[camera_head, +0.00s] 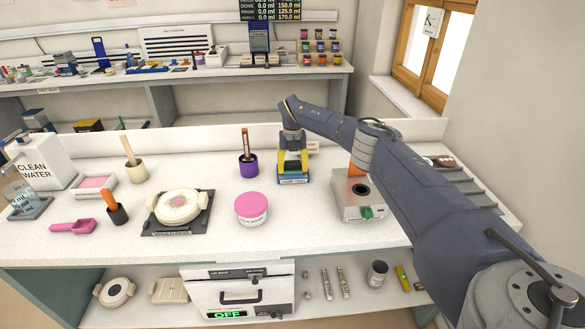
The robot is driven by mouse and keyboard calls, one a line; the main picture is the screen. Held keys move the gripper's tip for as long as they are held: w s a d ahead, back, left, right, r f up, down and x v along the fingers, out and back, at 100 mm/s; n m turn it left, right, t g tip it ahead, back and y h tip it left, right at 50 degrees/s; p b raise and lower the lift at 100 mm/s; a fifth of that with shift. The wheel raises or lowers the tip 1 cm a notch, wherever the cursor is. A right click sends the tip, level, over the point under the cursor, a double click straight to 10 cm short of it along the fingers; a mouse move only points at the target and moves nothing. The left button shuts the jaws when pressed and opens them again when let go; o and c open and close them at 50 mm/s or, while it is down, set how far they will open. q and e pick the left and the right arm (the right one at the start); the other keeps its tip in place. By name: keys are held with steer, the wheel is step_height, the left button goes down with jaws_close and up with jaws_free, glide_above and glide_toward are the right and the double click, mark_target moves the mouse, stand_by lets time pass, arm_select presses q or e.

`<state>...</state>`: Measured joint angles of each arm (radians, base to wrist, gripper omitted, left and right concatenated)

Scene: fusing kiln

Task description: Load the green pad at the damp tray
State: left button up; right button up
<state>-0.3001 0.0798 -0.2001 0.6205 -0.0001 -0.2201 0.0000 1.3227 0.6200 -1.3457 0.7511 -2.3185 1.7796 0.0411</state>
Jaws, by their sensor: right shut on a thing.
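My right gripper (293,164) points down with its yellow fingers at a small blue, yellow-edged holder (293,182) on the white bench. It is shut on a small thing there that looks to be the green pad. The pad is mostly hidden by the fingers, and I cannot tell whether it is clear of the holder. A shallow white tray (94,187) with a pink surface lies at the left of the bench, apart from the gripper. Its label is too small to read, so I cannot tell if it is the damp tray. My left gripper is not in view.
Between gripper and tray stand a purple cup (248,169), a pink-lidded tub (251,208), a round cream device (177,206) on a dark mat and a beige cup (135,171). A grey metal box (358,195) stands right of the gripper, near my right arm.

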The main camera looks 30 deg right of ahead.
mark_target(292, 162)
steer(key=shift+r, duration=0.1)
steer(key=shift+r, duration=3.4)
